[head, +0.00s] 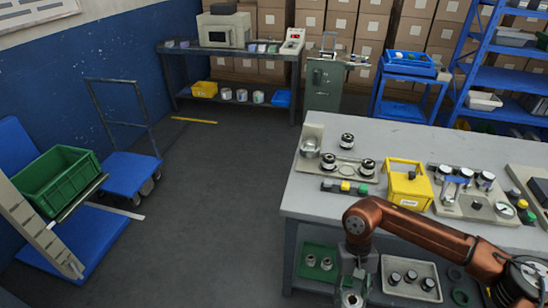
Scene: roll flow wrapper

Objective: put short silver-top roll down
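My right gripper (352,282) hangs at the end of the copper-coloured arm, in front of the workbench (296,200) and low at the bottom edge of the head view. A round silver-topped roll (350,299) shows between its fingers, which appear shut on it; its lower part is cut off by the frame, so its height is hard to judge. Similar dark rolls with silver tops stand on the bench: one at the back (347,139), one at the left (328,161) and one at the right (367,166). My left gripper is not in view.
A yellow box (408,187) and a fixture plate (447,205) with several rolls occupy the bench's right part. Below, a green tray (304,273) and a pale tray (436,296) hold rolls. The floor left of the bench is clear up to the blue cart (130,172).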

